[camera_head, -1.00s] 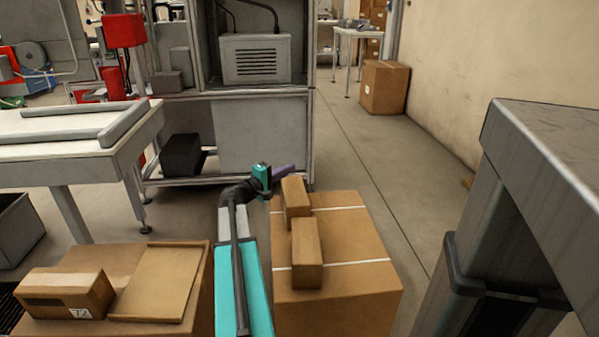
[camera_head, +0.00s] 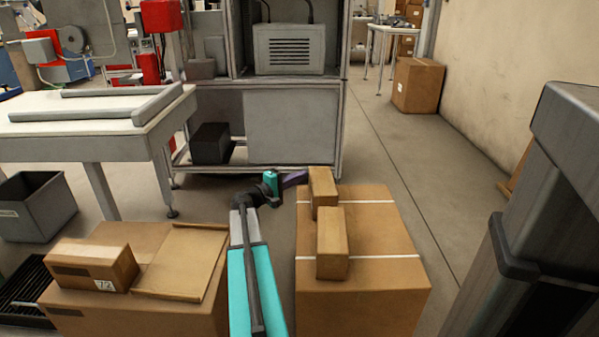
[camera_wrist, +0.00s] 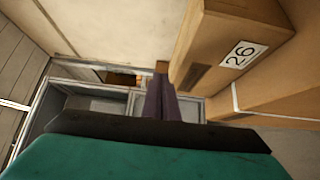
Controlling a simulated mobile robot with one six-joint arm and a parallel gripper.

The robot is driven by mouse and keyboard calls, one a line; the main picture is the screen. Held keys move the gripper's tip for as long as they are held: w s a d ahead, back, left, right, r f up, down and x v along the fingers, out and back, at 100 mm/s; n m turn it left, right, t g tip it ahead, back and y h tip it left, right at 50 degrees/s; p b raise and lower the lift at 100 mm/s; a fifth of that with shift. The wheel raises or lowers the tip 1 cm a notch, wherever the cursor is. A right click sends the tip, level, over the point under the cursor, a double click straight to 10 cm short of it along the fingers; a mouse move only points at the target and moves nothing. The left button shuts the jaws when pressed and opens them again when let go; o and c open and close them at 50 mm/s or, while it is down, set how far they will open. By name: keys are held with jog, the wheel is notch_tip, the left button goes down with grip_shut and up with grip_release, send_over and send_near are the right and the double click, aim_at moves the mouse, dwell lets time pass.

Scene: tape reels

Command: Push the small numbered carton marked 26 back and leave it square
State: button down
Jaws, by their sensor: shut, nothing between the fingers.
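The small carton marked 26 shows in the wrist view (camera_wrist: 232,48), its white label facing the camera. It appears to be the rear of two small cartons in the head view (camera_head: 323,188), where its number cannot be read. It stands upright near the back left of a large strapped carton (camera_head: 365,290). My gripper (camera_head: 303,178) is shut and empty, with its dark purple fingers (camera_wrist: 160,100) at the left side of the rear carton. I cannot tell whether they touch it.
A second small carton (camera_head: 333,243) stands in front of the rear one on the same large carton. A carton labelled 72 (camera_head: 92,264) and a flat carton (camera_head: 182,262) lie on another large box at left. A grey metal structure (camera_head: 540,220) stands at right.

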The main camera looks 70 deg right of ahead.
notch_tip(320, 180, down, 7)
jog(key=b, duration=0.2)
jog(key=shift+f+b, duration=0.2)
jog(key=shift+b, duration=0.15)
jog(key=shift+s+d+r, duration=0.15)
jog(key=shift+s+r, duration=0.1)
jog(key=shift+s, duration=0.25)
